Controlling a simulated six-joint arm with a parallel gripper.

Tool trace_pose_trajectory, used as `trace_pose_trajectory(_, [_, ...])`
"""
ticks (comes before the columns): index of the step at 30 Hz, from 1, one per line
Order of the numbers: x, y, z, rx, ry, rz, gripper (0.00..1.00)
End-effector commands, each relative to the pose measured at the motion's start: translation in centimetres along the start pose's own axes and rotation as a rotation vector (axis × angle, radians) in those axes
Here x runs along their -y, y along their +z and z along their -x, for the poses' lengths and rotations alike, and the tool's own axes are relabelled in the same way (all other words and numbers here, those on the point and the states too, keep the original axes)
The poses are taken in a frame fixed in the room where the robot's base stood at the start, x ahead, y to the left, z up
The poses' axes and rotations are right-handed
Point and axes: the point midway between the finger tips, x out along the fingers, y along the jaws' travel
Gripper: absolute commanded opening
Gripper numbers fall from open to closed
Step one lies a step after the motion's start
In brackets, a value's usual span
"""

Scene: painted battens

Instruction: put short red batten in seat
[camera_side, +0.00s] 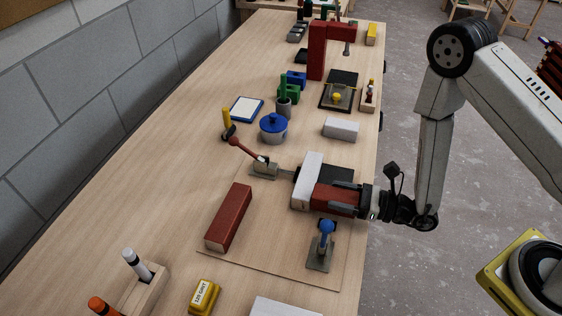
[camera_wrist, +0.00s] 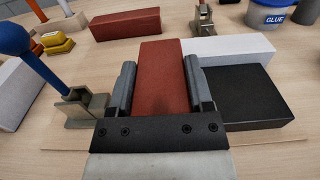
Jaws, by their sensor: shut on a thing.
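My gripper (camera_side: 343,197) is shut on a short red batten (camera_side: 329,199), with one finger on each long side; in the wrist view the batten (camera_wrist: 161,75) sticks out ahead between the fingers (camera_wrist: 160,92). The held batten lies beside a white batten (camera_side: 308,178) and a black block (camera_side: 338,173). In the wrist view the white batten (camera_wrist: 236,48) and black block (camera_wrist: 246,97) are to its right. I cannot tell whether it touches them or rests on the board. A longer red batten (camera_side: 230,217) lies apart at the left, on the thin board (camera_side: 270,255). The seat itself cannot be made out.
A blue-handled clamp (camera_side: 321,246) stands close in front of my gripper. A red-handled clamp (camera_side: 262,165) stands behind the white batten. A blue-lidded glue pot (camera_side: 273,129) and a loose white block (camera_side: 341,129) are farther back. The board between the long red batten and blue-handled clamp is clear.

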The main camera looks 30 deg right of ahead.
Motion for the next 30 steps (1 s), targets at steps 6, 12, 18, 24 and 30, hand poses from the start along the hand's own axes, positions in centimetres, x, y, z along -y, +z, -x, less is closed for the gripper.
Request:
trace_pose_trajectory(6, [0.0, -1.2, 0.0, 0.0, -0.001, 0.0, 0.04])
trace_pose_trajectory(12, [0.0, -2.4, 0.0, 0.0, -0.001, 0.0, 0.04])
trace_pose_trajectory(18, [0.0, -2.8, 0.0, 0.001, -0.001, 0.0, 0.04])
trace_pose_trajectory(24, [0.0, -2.8, 0.0, 0.001, -0.001, 0.0, 0.04])
trace_pose_trajectory(30, [0.0, -3.1, 0.0, 0.0, -0.001, 0.0, 0.04])
